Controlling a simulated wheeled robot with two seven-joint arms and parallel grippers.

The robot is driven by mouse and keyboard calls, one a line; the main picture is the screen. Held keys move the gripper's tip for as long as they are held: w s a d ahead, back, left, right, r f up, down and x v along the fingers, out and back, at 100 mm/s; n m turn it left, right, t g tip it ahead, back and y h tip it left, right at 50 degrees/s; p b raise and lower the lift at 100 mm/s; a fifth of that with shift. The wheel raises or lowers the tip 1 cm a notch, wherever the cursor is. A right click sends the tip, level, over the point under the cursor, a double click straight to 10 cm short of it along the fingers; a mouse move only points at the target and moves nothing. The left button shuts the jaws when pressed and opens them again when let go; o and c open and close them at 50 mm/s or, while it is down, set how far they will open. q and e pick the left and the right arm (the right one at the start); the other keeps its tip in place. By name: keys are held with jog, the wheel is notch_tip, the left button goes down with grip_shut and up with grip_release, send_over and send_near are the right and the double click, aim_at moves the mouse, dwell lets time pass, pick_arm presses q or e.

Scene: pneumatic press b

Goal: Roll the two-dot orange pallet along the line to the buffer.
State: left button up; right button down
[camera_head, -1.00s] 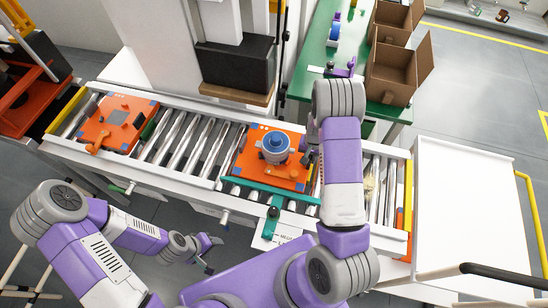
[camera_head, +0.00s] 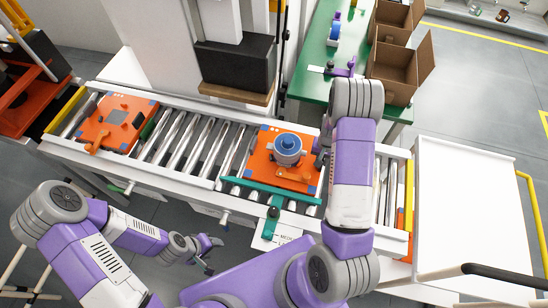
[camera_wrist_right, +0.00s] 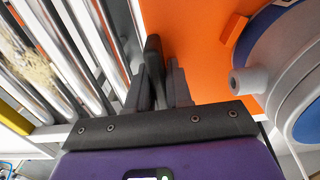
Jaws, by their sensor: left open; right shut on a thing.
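An orange pallet (camera_head: 265,160) carries a grey part with a blue top (camera_head: 288,148) on the right half of the roller line (camera_head: 200,145). Its dot marks are too small to read surely. My right gripper (camera_head: 320,155) is at the pallet's right edge, partly hidden by my arm. In the right wrist view its dark fingers (camera_wrist_right: 162,85) are shut at the edge of the orange plate (camera_wrist_right: 195,35). A second orange pallet (camera_head: 100,130) with a grey square lies at the line's left end. My left gripper (camera_head: 213,253) is open and empty, in front of the line.
A teal bar (camera_head: 262,190) runs along the line's front edge below the pallet. Rollers right of the pallet show bare, but straw-like debris (camera_wrist_right: 25,55) lies on them. A yellow bar (camera_head: 409,185) crosses the right end. A white table (camera_head: 470,210) stands beyond.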

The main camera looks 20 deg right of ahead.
jog(key=shift+s+d+b, duration=0.55)
jog(key=shift+s+d, duration=1.05)
jog(key=shift+d, duration=0.25)
jog(key=shift+s+d+b, duration=0.55)
jog(key=shift+s+d, duration=1)
jog(key=shift+d, duration=0.25)
jog(key=shift+d, duration=0.1)
jog(key=shift+s+d+b, duration=0.85)
jog(key=shift+s+d, duration=0.65)
jog(key=shift+d, duration=0.25)
jog(key=shift+s+d+b, duration=0.8)
jog(key=shift+s+d, duration=0.7)
jog(key=shift+d, duration=0.25)
jog(key=shift+s+d+b, duration=0.85)
jog(key=shift+s+d, duration=0.65)
jog(key=shift+d, duration=0.35)
